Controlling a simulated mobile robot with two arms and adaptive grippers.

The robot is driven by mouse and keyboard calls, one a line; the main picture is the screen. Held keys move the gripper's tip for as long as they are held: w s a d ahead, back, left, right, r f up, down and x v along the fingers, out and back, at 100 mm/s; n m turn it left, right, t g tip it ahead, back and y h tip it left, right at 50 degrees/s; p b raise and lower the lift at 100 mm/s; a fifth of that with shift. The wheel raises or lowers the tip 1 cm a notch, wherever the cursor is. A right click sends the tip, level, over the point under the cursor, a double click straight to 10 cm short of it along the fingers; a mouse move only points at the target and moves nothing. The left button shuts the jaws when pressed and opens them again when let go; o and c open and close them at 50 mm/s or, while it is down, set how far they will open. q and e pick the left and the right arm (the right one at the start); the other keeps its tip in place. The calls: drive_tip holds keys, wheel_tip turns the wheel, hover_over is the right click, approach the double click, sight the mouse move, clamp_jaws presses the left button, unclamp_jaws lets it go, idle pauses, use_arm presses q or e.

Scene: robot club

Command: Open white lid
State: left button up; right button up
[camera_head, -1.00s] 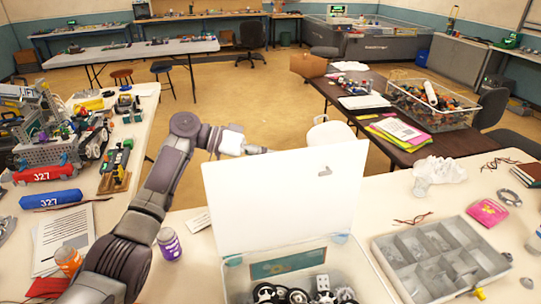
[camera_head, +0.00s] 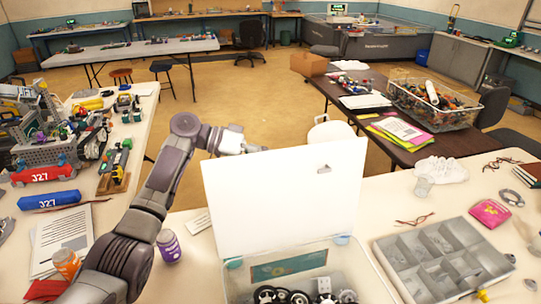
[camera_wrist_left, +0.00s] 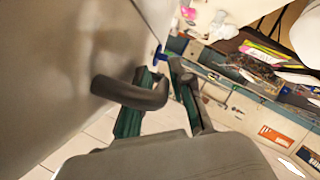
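The white lid (camera_head: 285,200) stands raised, roughly upright, at the back of a clear box (camera_head: 365,285) at the front of the table. The box holds black and white wheels. My left arm comes in from the left and reaches behind the lid. The end of the left gripper (camera_head: 255,149) shows just over the lid's top edge, and the lid hides the rest. My right gripper is out of view.
A grey compartment tray (camera_head: 440,262) lies right of the box. An orange bottle (camera_head: 66,264) and a purple bottle (camera_head: 168,245) stand to the left. A pink item (camera_head: 490,213) and crumpled white paper (camera_head: 440,169) lie further right. A clear bin (camera_head: 435,105) stands on the dark table behind.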

use_arm(q)
drive_tip(key=v, duration=1.2)
